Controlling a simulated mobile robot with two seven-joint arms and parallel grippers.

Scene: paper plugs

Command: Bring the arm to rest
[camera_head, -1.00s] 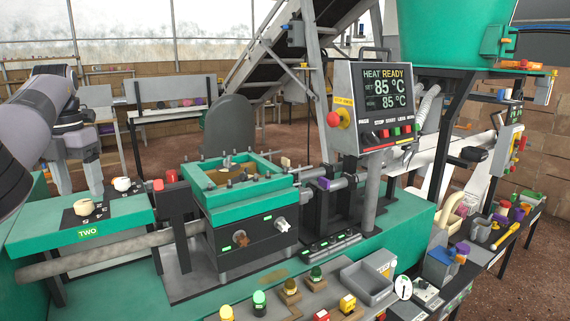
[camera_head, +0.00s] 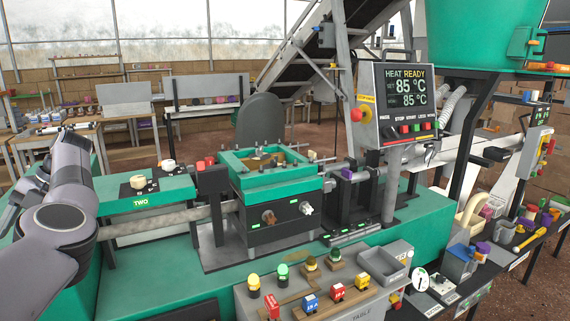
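My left arm (camera_head: 62,205) comes in at the left edge, over the left end of the green bench. Its large grey links show, but I cannot make out the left gripper's fingers; they are hidden or out of frame. No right arm or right gripper shows. The screen (camera_head: 405,87) reads HEAT READY, 85 °C.
A grey control panel (camera_head: 330,290) in front carries yellow, green, red and blue pieces and a grey tray (camera_head: 385,265). A side table (camera_head: 520,240) at right holds many small items. A green hopper (camera_head: 480,35) stands at upper right. Bare bench top (camera_head: 160,270) lies right of my arm.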

